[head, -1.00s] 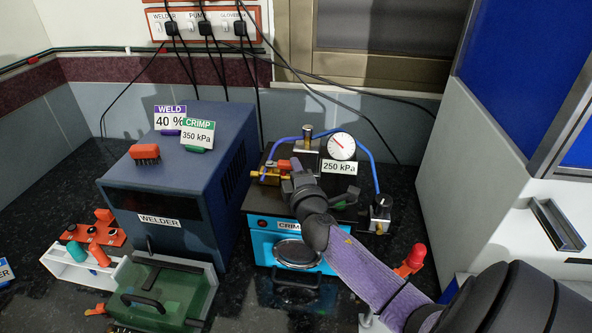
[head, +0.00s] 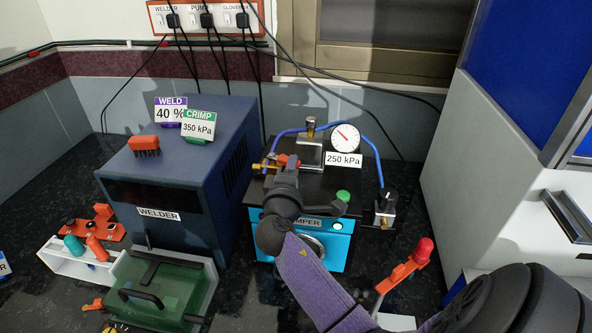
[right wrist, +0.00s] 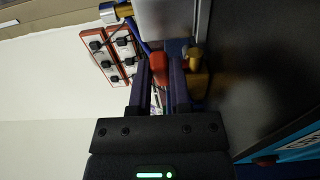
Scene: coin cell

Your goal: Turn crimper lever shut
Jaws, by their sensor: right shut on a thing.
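The crimper (head: 350,240) is a blue box with a black top and a partly covered label. A small red lever (head: 291,159) sits on a brass valve at the back left of its top. My right gripper (head: 283,174) reaches over the crimper to this lever and covers part of the valve. In the right wrist view, the red lever (right wrist: 159,68) is between the two dark fingers of my right gripper (right wrist: 160,85), which is shut on it. Brass fittings (right wrist: 195,75) show beside the right finger. My left gripper is not in view.
A gauge (head: 345,138) with a 250 kPa label stands behind. A blue hose (head: 372,160) loops to a regulator (head: 385,205). The welder (head: 180,180) stands close on the left. A red-knobbed arm (head: 404,268) stands at front right, near my forearm.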

